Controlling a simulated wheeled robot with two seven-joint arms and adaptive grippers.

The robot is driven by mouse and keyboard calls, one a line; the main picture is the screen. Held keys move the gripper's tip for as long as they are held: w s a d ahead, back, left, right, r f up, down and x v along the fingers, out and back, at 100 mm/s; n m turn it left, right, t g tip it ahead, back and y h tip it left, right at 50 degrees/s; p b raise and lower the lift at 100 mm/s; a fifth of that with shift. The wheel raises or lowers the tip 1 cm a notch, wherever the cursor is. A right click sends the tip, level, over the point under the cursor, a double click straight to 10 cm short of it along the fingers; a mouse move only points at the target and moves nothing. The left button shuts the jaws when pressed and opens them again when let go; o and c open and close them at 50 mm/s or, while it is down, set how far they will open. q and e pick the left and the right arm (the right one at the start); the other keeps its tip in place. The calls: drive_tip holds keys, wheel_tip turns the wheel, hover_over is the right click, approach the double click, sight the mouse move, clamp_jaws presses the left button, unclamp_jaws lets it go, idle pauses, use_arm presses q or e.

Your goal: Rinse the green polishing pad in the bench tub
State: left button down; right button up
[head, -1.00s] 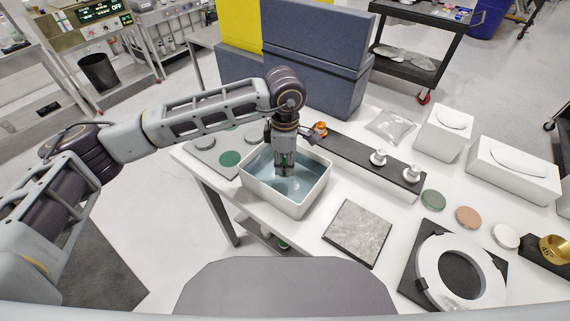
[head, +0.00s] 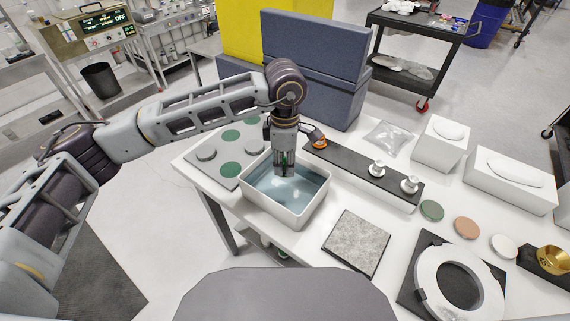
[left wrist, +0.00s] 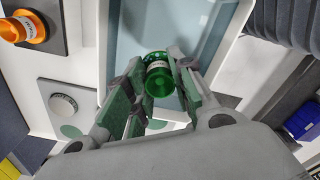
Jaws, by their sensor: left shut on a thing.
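The white bench tub (head: 300,216) holds clear bluish water and stands near the front edge of the bench. My left gripper (head: 284,170) points down over the far part of the tub. In the left wrist view, its fingers (left wrist: 157,82) are shut on the green polishing pad (left wrist: 158,76), a shiny green round piece with a pale label band. The tub's wall and water show behind it there. The pad's height above the water is hard to tell. My right gripper is out of view.
A grey tray (head: 205,167) with round pieces and green spots lies left of the tub. A dark rack (head: 345,163) with an orange-topped piece (head: 319,142) and silver knobs is at the right. A stone plate (head: 356,243) lies in front. A blue-grey block (head: 318,60) stands behind.

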use_arm(q)
drive_tip(key=shift+r, duration=0.6)
idle(1.1)
drive_tip(key=shift+r+p, duration=0.55)
drive_tip(key=shift+r, duration=1.45)
